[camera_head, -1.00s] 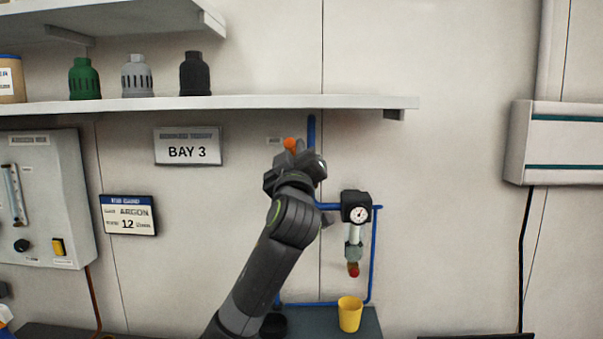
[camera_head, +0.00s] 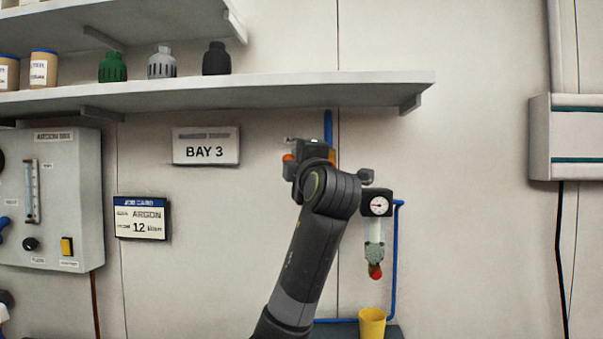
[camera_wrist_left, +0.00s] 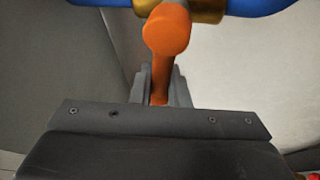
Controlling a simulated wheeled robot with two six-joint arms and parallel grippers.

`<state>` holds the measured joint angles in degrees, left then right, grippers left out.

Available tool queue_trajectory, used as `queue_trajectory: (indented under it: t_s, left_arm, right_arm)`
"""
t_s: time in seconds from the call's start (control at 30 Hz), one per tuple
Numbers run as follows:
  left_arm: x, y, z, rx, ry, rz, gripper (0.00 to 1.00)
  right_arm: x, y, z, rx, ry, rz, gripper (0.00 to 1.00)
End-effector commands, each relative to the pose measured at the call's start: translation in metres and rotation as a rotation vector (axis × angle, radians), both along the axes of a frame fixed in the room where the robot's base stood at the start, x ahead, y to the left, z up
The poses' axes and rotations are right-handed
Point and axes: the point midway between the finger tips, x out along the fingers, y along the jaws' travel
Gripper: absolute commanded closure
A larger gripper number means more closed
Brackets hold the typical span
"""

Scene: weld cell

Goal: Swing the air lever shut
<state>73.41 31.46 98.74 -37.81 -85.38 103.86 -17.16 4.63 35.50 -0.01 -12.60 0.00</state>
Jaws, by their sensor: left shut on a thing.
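The orange air lever (camera_wrist_left: 168,35) shows in the left wrist view, running down from a brass valve body (camera_wrist_left: 208,10) on a blue pipe (camera_wrist_left: 262,5). My left gripper (camera_wrist_left: 160,88) is shut on the lever's lower part, with one grey finger on each side. In the head view my left gripper (camera_head: 312,153) is up at the wall by the vertical blue pipe (camera_head: 328,124). It and the wrist hide most of the valve there; only small bits of orange show. My right gripper is in neither view.
A gauge and filter unit (camera_head: 376,205) with a red tip hangs just right of my wrist, above a yellow cup (camera_head: 372,323). A shelf (camera_head: 270,86) juts out above the gripper.

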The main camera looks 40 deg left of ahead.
Motion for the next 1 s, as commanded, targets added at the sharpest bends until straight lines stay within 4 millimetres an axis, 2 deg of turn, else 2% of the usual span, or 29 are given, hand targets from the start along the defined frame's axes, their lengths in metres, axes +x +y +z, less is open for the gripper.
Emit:
queue_trajectory:
  t_s: [0.03, 0.3, 0.87, 0.9, 1.0]
  left_arm:
    - [-0.001, 0.0, -0.004, -0.022, -0.016, 0.001, 1.0]
    - [-0.001, 0.001, -0.009, -0.107, -0.065, 0.001, 1.0]
    - [0.0, 0.001, -0.012, -0.134, -0.076, 0.002, 1.0]
    - [0.0, 0.001, -0.012, -0.134, -0.075, 0.003, 0.81]
    - [0.0, 0.001, -0.011, -0.133, -0.076, 0.002, 0.68]
  right_arm:
    - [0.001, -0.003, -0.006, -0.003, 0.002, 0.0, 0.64]
    - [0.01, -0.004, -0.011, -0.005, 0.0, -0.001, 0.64]
    - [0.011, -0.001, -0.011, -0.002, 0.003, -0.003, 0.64]
    - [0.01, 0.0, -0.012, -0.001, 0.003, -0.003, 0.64]
    - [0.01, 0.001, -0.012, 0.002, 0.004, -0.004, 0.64]
